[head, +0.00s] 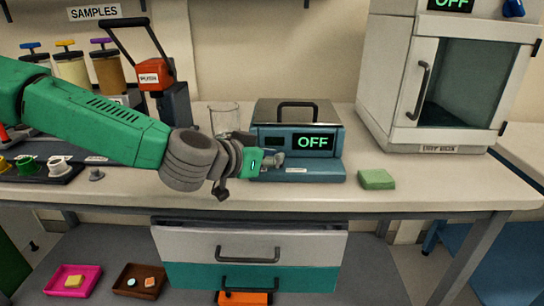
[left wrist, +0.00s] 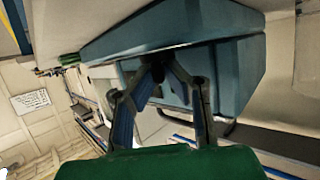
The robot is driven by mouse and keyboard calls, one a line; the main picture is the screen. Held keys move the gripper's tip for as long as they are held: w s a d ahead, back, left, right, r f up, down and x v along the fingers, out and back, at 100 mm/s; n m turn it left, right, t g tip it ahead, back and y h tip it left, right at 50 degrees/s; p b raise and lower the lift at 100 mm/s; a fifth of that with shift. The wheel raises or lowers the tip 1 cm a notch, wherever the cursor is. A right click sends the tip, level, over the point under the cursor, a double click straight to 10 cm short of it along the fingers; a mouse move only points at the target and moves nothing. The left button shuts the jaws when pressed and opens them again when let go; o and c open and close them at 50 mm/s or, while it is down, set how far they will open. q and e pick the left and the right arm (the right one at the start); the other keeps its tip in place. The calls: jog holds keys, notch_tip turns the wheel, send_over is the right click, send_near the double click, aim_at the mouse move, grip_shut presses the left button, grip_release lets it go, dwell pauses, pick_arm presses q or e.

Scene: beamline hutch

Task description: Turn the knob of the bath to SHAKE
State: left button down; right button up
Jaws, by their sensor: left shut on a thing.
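The bath (head: 330,165) is a blue-grey box on the bench with a lid and a lit display (head: 313,142) reading OFF. My left gripper (head: 273,159) is at the left part of its front face. In the left wrist view the two fingers (left wrist: 158,68) close together on a small dark knob at the face of the bath (left wrist: 235,75). The knob is mostly hidden by the fingers, so its pointing direction cannot be read. My right gripper is not in view.
A glass beaker (head: 224,118) stands just left of the bath, behind my left wrist. A green block (head: 376,179) lies to the right of the bath. A white oven-like cabinet (head: 394,75) stands further right. Drawers (head: 190,245) sit under the bench.

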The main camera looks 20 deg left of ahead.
pick_arm(q)
jog(key=shift+a+y, duration=0.1)
jog(key=shift+y, duration=0.2)
jog(key=shift+n+y+p, duration=0.7)
jog(key=shift+n+p, duration=0.1)
jog(key=shift+p, duration=0.1)
jog(key=n+y+p, duration=0.3)
jog(key=d+n+y+p, duration=0.1)
jog(key=n+y+p, duration=0.5)
jog(key=y+p, duration=0.1)
jog(key=shift+d+r+g, duration=0.2)
jog(key=shift+d+g, duration=0.1)
jog(key=n+y+p, duration=0.1)
jog(key=n+g+y+p, duration=0.1)
jog(key=shift+w+d+f+g+y, duration=0.1)
jog(key=shift+w+g+y, duration=0.05)
jog(key=shift+g+y, duration=0.15)
jog(key=shift+w+d+f+n+g+y+p, duration=0.1)
jog(key=shift+n+g+y+p, duration=0.2)
jog(key=shift+n+g+y, duration=0.35)
jog(key=shift+f+n+g+y+p, duration=0.1)
jog(key=shift+n+g+y+p, duration=0.2)
jog(key=shift+n+g, duration=0.5)
jog(key=shift+n, duration=0.35)
